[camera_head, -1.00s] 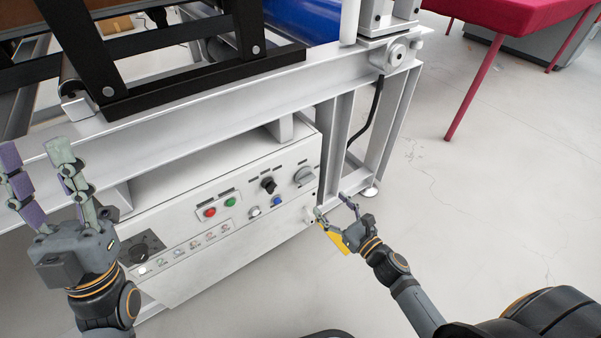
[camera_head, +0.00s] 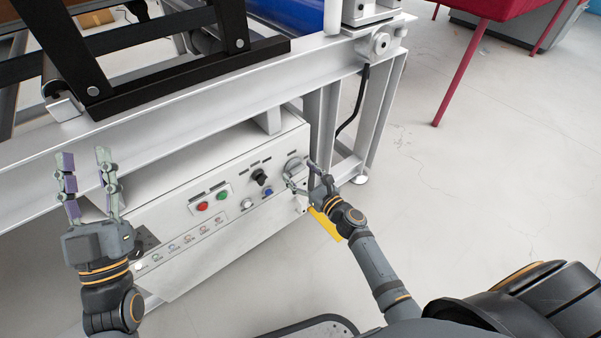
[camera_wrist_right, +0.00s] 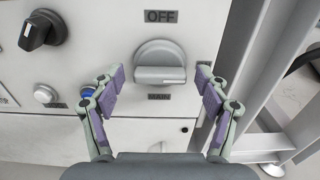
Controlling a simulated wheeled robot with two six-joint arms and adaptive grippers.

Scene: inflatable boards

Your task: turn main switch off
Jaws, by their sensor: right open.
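The main switch is a grey rotary knob (camera_wrist_right: 160,64) on the white control panel (camera_head: 170,205), with an OFF label above it and a MAIN label below. In the right wrist view its grip bar lies about horizontal. In the head view the knob (camera_head: 293,164) is at the panel's upper right. My right gripper (camera_wrist_right: 156,88) is open, with one finger on each side of the knob and gaps showing between fingers and knob. It also shows in the head view (camera_head: 301,173). My left gripper (camera_head: 84,155) is open and empty in front of the panel's left part.
A black selector knob (camera_wrist_right: 42,30) and a white button (camera_wrist_right: 46,94) sit left of the switch. Red (camera_head: 202,206) and green (camera_head: 222,196) buttons are further left. A metal frame leg (camera_head: 325,130) stands close to the panel's right. Open floor (camera_head: 480,200) lies further right.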

